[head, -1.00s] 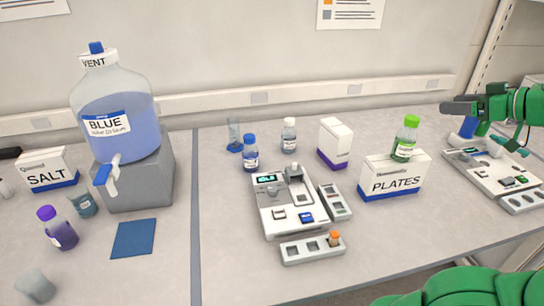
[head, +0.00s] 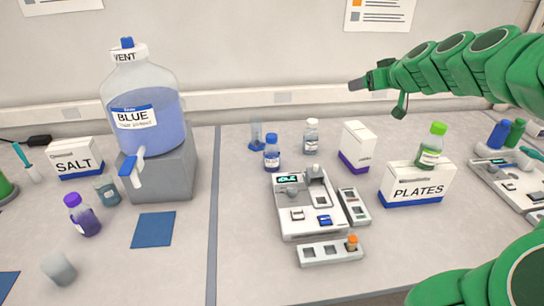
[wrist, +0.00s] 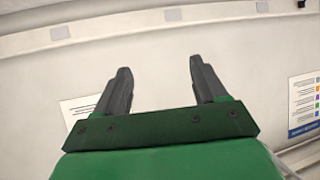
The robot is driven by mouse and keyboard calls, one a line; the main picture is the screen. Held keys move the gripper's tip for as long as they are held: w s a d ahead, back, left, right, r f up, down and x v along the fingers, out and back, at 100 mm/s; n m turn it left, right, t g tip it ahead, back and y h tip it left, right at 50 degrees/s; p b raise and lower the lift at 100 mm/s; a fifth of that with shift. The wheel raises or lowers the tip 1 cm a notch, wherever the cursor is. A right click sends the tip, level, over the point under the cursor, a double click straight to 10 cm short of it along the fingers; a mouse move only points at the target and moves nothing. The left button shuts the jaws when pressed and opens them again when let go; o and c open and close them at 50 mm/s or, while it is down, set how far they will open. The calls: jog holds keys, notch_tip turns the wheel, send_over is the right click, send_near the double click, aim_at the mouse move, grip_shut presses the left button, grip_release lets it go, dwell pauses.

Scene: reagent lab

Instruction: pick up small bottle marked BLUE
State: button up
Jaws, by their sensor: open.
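A small bottle with a blue cap and blue contents (head: 272,155) stands upright on the bench, behind the white instrument; its label is too small to read. A large jug labelled BLUE (head: 147,112), with a tap and a VENT cap, stands on a grey block to its left. My gripper (head: 356,85) is raised in the air at the upper right of the small bottle, apart from it, pointing left. In the wrist view, my gripper (wrist: 160,80) has its two dark fingers apart with only wall between them.
A clear-contents bottle (head: 311,137) and a small blue-based holder (head: 256,138) stand close to the small bottle. The instrument (head: 296,222) is in front. A white box (head: 356,147) and the PLATES box (head: 416,186) are to the right. A blue mat (head: 153,230) lies left.

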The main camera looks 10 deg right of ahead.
jog(key=w+a+t, duration=0.1)
jog(key=w+a, duration=0.1)
jog(key=a, duration=0.5)
jog(key=w+a, duration=0.3)
jog(key=a, duration=0.4)
jog(key=t, duration=0.1)
send_over(273, 139)
jog(key=s, duration=0.3)
jog(key=shift+w+d+f, duration=0.1)
jog(key=shift+w+f, duration=0.25)
jog(key=shift+f, duration=2.95)
jog(key=shift+w+d+f, duration=0.1)
jog(key=shift+w+f, duration=0.25)
jog(key=shift+f, duration=3)
jog(key=shift+w+d+f, duration=0.1)
jog(key=shift+w+f, duration=0.25)
jog(key=shift+f, duration=2.95)
jog(key=shift+w+a+f, duration=0.2)
jog(key=shift+w+f, duration=0.3)
jog(key=shift+w, duration=0.1)
jog(key=shift+w+a+f, duration=0.2)
jog(key=shift+w+f, duration=0.3)
jog(key=shift+w, duration=0.1)
jog(key=shift+x, duration=1.1)
grip_shut()
